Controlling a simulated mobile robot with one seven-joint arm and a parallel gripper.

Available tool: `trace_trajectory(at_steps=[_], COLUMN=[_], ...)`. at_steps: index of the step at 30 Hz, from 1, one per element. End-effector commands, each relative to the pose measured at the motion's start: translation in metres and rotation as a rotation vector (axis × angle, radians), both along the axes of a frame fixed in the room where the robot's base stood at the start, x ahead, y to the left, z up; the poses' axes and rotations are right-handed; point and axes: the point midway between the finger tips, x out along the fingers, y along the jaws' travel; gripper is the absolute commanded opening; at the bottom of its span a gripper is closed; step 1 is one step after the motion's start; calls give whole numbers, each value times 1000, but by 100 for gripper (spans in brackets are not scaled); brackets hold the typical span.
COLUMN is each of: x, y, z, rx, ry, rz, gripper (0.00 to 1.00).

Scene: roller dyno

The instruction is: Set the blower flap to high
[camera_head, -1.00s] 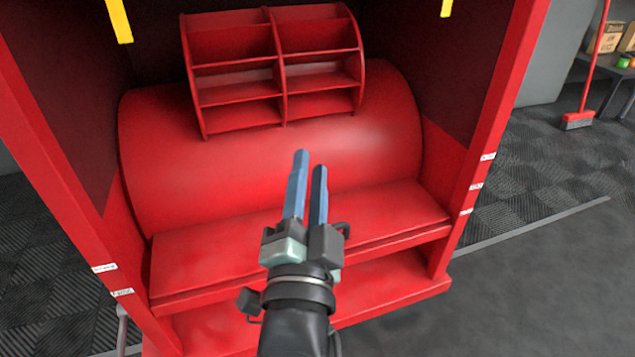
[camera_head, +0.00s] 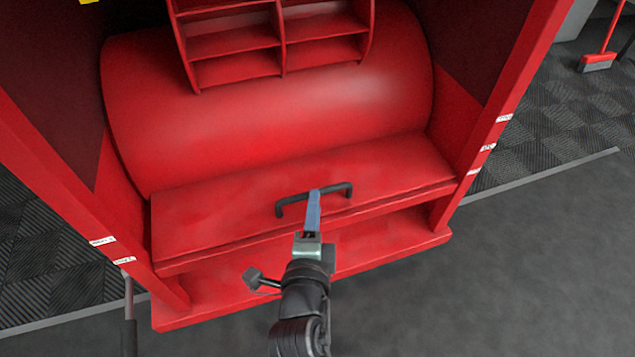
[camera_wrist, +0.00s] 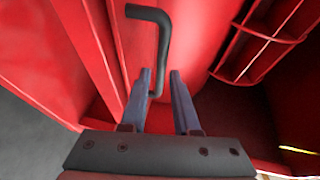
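The blower flap (camera_head: 225,216) is a wide red panel sloping below the big red drum. A black bar handle (camera_head: 292,199) stands on its face; it also shows in the wrist view (camera_wrist: 163,45). My gripper (camera_head: 314,194) is at the middle of the handle in the head view and hides part of it. In the wrist view my gripper (camera_wrist: 160,73) has its two fingers apart, with the lower part of the handle showing in the gap between them. Whether a finger touches the bar, I cannot tell.
White labels mark the left post (camera_head: 103,241) and the right post (camera_head: 504,119); their words are too small to read. A red shelf rack (camera_head: 283,46) sits on the drum (camera_head: 265,110). A red ledge (camera_head: 390,262) lies below the flap. Grey floor is clear at right.

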Motion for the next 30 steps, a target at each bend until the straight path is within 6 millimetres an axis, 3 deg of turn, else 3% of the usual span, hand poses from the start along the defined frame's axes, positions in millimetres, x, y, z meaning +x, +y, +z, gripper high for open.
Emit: trace_trajectory(at_steps=[6, 12, 26, 30], x=[39, 62, 71, 71], y=[-3, -5, -7, -6], z=[-9, -13, -13, -13], rx=[1, 0, -2, -2], ry=[-2, -1, 1, 1], rz=[-1, -1, -1, -1], gripper=[30, 30, 30, 6])
